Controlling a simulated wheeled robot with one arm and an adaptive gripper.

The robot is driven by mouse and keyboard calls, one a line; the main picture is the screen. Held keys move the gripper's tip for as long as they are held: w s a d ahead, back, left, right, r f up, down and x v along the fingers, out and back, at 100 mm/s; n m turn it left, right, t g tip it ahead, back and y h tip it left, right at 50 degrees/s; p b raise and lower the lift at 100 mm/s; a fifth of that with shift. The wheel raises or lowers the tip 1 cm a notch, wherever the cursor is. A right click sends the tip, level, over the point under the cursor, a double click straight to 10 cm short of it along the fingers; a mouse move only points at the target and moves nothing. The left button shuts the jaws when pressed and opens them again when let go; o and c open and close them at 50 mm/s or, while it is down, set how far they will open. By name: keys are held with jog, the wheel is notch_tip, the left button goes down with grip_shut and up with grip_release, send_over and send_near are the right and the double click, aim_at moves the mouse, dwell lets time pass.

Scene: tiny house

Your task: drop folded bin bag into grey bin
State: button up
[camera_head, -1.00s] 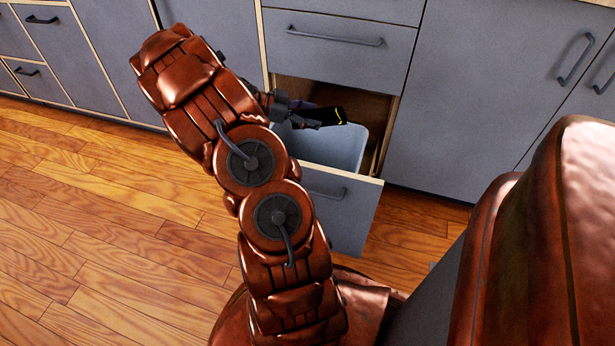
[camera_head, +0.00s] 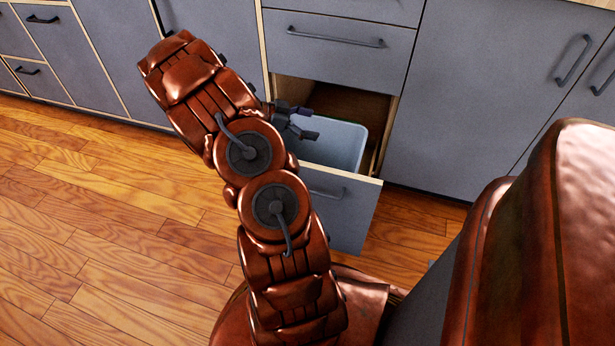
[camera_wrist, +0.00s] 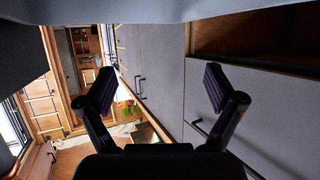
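The grey bin (camera_head: 343,147) sits inside a pulled-out lower drawer, its open top partly covered by my gripper in the head view. My gripper (camera_head: 307,121) is over the bin's left part. In the wrist view my gripper (camera_wrist: 158,88) has its two fingers spread wide, with nothing between them. The folded bin bag is not visible in either current view. The inside bottom of the bin is hidden, so I cannot see whether the bag lies there.
The open drawer's front panel (camera_head: 338,210) juts out over the wooden floor (camera_head: 110,220). A closed drawer (camera_head: 340,48) is right above the opening. Grey cabinet doors (camera_head: 480,100) stand to the right. The floor at left is clear.

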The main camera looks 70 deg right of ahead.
dwell(0.3)
jog(key=v, duration=1.2)
jog(key=s+a+r+n+t+y+p, duration=0.1)
jog(key=s+a+r+n+t+p, duration=0.1)
jog(key=a+r+n+p, duration=0.65)
jog(key=s+a+r+n+t+y+p, duration=0.25)
jog(key=a+r+p, duration=0.75)
jog(key=r, duration=0.8)
jog(key=s+a+r+n+t+y+p, duration=0.2)
jog(key=s+a+r+n+p, duration=0.2)
jog(key=a+r+n+p, duration=0.5)
jog(key=s+a+r+n+t+y+p, duration=0.2)
jog(key=s+a+r+n+p, duration=0.3)
jog(key=a+r+n+p, duration=0.4)
jog(key=a+t+p, duration=0.1)
jog(key=a, duration=0.4)
jog(key=shift+s+a+r, duration=0.2)
jog(key=shift+a+r, duration=0.1)
